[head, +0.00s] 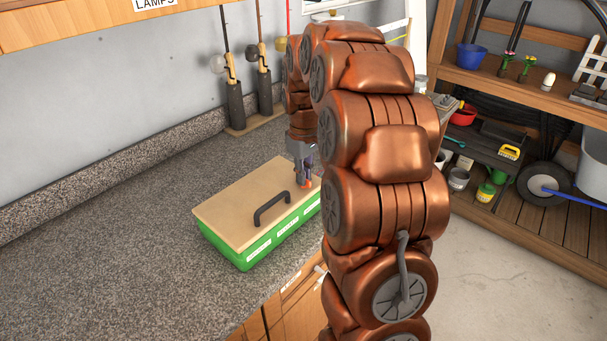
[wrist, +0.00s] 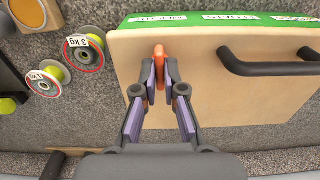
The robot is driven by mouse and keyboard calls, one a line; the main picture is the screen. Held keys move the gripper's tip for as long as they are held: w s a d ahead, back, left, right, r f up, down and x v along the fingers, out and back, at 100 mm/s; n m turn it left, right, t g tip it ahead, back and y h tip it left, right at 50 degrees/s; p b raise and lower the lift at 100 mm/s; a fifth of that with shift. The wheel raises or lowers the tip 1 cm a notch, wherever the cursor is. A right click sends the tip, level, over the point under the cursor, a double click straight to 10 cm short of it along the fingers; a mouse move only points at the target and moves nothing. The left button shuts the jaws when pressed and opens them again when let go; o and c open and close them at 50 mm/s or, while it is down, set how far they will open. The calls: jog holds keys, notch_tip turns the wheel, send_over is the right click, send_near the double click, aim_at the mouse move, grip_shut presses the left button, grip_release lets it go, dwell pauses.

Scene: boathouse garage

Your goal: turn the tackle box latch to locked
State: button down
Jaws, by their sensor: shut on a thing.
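The tackle box (head: 225,215) is a green box with a light wooden lid and a black handle (head: 271,208). It sits on the speckled counter. In the wrist view its lid (wrist: 205,85) fills the right half, with the handle (wrist: 270,62) at upper right. The orange latch (wrist: 159,56) is on the lid, between the fingertips. My gripper (wrist: 160,88) is shut on the latch, its fingers on either side. In the head view my gripper (head: 304,180) is over the lid's far right end, and the latch is mostly hidden by it.
Weight spools (wrist: 84,53) lie on the counter beside the box in the wrist view. Fishing rods (head: 232,85) stand in a rack against the wall. The counter (head: 110,250) left of the box is clear. Wooden shelves (head: 530,85) stand at the right.

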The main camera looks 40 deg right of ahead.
jog(key=shift+f+b, duration=0.1)
jog(key=shift+b, duration=0.2)
jog(key=shift+f+m+b, duration=0.1)
jog(key=shift+m+b, duration=0.55)
jog(key=shift+m, duration=0.05)
jog(key=shift+w+m+b, duration=0.1)
jog(key=shift+m+b, duration=1.1)
jog(key=m+b, duration=0.3)
jog(key=m, duration=0.1)
jog(key=shift+m, duration=0.3)
jog(key=m+b, duration=0.2)
jog(key=m, duration=0.2)
jog(key=shift+r+m+b, duration=0.2)
jog(key=shift+m+b, duration=0.3)
jog(key=shift+m, duration=2.3)
jog(key=c, duration=1.3)
grip_release()
